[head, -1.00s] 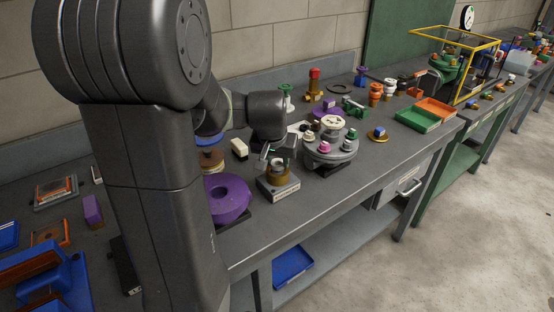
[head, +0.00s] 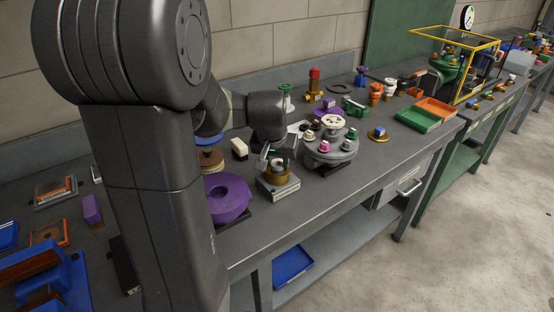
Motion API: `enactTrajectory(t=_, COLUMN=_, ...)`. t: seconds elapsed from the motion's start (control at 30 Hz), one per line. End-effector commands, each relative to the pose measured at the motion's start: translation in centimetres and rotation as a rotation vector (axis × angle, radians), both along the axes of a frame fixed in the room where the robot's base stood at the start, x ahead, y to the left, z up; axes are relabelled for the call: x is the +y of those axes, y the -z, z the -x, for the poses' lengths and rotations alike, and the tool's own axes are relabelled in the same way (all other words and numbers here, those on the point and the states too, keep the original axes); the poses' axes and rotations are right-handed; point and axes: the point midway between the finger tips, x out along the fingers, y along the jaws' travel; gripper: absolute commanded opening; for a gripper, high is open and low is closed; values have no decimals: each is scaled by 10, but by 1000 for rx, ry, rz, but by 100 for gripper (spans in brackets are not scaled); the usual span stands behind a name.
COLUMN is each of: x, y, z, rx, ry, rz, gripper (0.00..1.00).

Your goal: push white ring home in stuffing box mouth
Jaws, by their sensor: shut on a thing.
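The stuffing box (head: 279,176) is a brass-coloured cylinder on a grey block with a pale label, standing upright near the bench's front edge. The white ring (head: 279,163) shows as a small pale shape at the top of the cylinder, at its mouth. My gripper (head: 271,158) reaches down over the mouth from the left and is shut on the ring. The fingers hide part of the ring, and the view is too small to tell how deep or how level it sits.
A round grey fixture (head: 331,152) with several coloured knobs stands close on the right. A pale block (head: 239,149) lies behind. The bench front (head: 320,192) to the right is clear.

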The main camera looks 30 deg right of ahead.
Motion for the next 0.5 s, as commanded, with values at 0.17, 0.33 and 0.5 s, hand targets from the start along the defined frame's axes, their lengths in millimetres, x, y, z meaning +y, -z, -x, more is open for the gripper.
enactTrajectory(t=0.17, x=0, y=5, z=0, rx=0, ry=0, rz=0, gripper=12)
enactTrajectory(t=0.33, x=0, y=9, z=0, rx=0, ry=0, rz=0, gripper=12)
enactTrajectory(t=0.5, x=0, y=13, z=0, rx=1, ry=0, rz=-1, gripper=12)
